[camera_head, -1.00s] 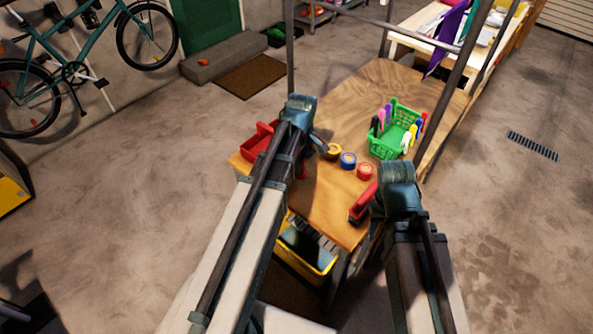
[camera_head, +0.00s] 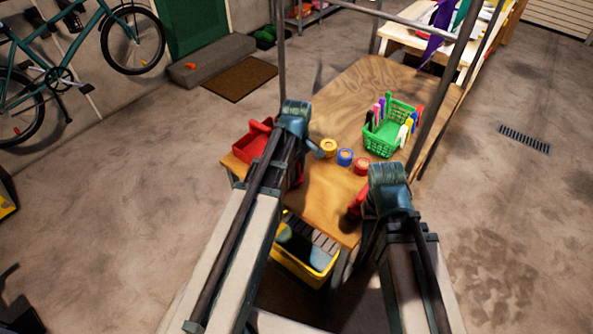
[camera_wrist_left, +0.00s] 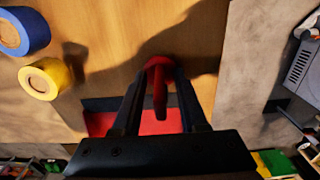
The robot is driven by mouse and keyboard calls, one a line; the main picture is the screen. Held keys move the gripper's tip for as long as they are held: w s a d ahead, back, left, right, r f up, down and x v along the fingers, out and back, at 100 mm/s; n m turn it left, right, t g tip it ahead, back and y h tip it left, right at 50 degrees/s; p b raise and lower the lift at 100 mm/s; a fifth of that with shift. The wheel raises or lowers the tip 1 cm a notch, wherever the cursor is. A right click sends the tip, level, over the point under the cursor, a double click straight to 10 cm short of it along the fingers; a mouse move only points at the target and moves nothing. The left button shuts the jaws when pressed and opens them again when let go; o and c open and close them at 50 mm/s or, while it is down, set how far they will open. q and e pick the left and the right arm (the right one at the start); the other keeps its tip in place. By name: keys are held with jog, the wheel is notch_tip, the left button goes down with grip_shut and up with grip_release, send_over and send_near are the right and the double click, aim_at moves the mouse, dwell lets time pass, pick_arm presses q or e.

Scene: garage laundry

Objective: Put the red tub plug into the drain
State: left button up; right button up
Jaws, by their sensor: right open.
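I see no tub and cannot make out a red tub plug in these views. A red open tray with an upright handle (camera_head: 254,141) stands on the wooden workbench's left edge. In the left wrist view, the red handle (camera_wrist_left: 159,68) lies between the fingertips of my left gripper (camera_wrist_left: 164,82), with the red tray (camera_wrist_left: 105,122) below; I cannot tell whether the fingers grip it. My right gripper (camera_head: 378,208) is open over the bench's near right edge, its fingers mostly hidden by its wrist. A red object (camera_head: 355,203) shows beside it, partly hidden. A dark slotted floor drain (camera_head: 525,138) lies far right.
The workbench (camera_head: 345,100) holds yellow, blue and red tape rolls (camera_head: 345,157) and a green basket of markers (camera_head: 384,138). A yellow bin (camera_head: 300,268) sits below. Metal posts (camera_head: 437,85) rise at the bench sides. The floor at right is clear.

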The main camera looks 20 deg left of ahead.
pick_arm(q)
jog(key=shift+r, duration=0.1)
pick_arm(e)
jog(key=shift+r, duration=0.1)
pick_arm(q)
notch_tip(320, 180, up, 12)
jog(key=p, duration=1.2)
jog(key=shift+r, duration=0.1)
pick_arm(e)
notch_tip(320, 180, up, 12)
pick_arm(q)
jog(key=s+d+m+y, duration=0.1)
jog(key=s+d+m, duration=1.2)
jog(key=m, duration=0.4)
jog(key=shift+s+d+m, duration=0.3)
jog(key=shift+s+m, duration=0.1)
jog(key=shift+s, duration=0.15)
pick_arm(e)
jog(key=shift+w+r, duration=0.1)
